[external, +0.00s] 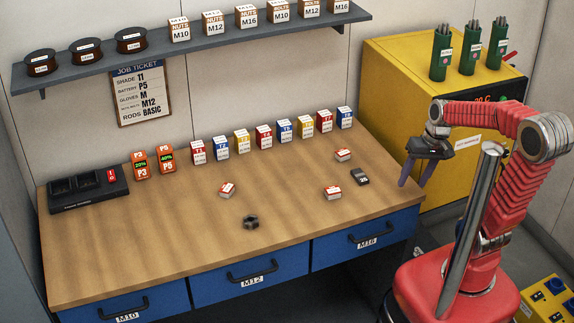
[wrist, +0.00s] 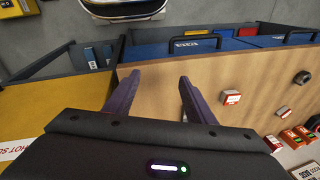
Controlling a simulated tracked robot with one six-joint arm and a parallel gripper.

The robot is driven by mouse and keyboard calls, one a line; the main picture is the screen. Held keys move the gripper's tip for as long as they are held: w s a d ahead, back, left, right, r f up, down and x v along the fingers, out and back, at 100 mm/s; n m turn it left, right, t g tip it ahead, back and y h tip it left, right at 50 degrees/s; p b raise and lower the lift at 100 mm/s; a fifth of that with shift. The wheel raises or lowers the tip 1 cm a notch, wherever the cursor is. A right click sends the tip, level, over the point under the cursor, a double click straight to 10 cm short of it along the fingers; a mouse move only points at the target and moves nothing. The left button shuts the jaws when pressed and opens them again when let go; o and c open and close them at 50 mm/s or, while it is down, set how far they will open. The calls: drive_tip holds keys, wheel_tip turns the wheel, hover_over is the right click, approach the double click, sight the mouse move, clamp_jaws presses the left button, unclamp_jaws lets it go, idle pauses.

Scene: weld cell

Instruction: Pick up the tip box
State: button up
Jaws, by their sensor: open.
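Three small red-and-white boxes lie loose on the wooden bench (external: 150,230); I cannot read which is the tip box. One is left of centre (external: 228,190), one is at the right (external: 332,192), and one is further back (external: 343,155). My gripper (external: 414,182) is open and empty, pointing down beyond the bench's right edge, apart from all boxes. Its dark purple fingers (wrist: 160,82) show in the wrist view.
A dark hex nut (external: 251,222) and a small dark block (external: 360,177) lie on the bench. A row of labelled boxes (external: 264,137) stands along the back. A yellow cabinet (external: 400,75) is behind my arm. The bench's front left is clear.

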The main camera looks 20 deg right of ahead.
sight(334, 192)
drive_tip(key=a+f+m+y, duration=0.1)
drive_tip(key=a, duration=0.1)
drive_tip(key=w+a+f+m+g+y, duration=0.1)
drive_tip(key=a+m, duration=0.1)
drive_tip(key=w+a+f+m+g+y, duration=0.1)
drive_tip(key=a, duration=0.1)
drive_tip(key=shift+a+f+y, duration=0.2)
drive_tip(key=shift+f+y, duration=0.1)
drive_tip(key=w+a+m+y, duration=0.2)
drive_tip(key=a+m, duration=0.1)
drive_tip(key=w+a+m+y, duration=0.1)
drive_tip(key=a+m, duration=0.1)
drive_tip(key=shift+w+a+f, duration=0.1)
drive_tip(key=shift+w+f, duration=0.05)
drive_tip(key=shift+f, duration=0.1)
drive_tip(key=w+a+m+y, duration=0.1)
drive_tip(key=w+a+r+m+y, duration=0.1)
drive_tip(key=w+a+m, duration=0.1)
drive_tip(key=w+m, duration=0.1)
drive_tip(key=shift+r+y, duration=0.35)
drive_tip(key=shift+y, duration=0.05)
drive_tip(key=w+r+m, duration=0.1)
drive_tip(key=w+a+r+m+t+y, duration=0.2)
drive_tip(key=r, duration=0.1)
drive_tip(key=shift+m, duration=0.4)
drive_tip(key=shift+f, duration=2.9)
drive_tip(key=shift+f, duration=0.1)
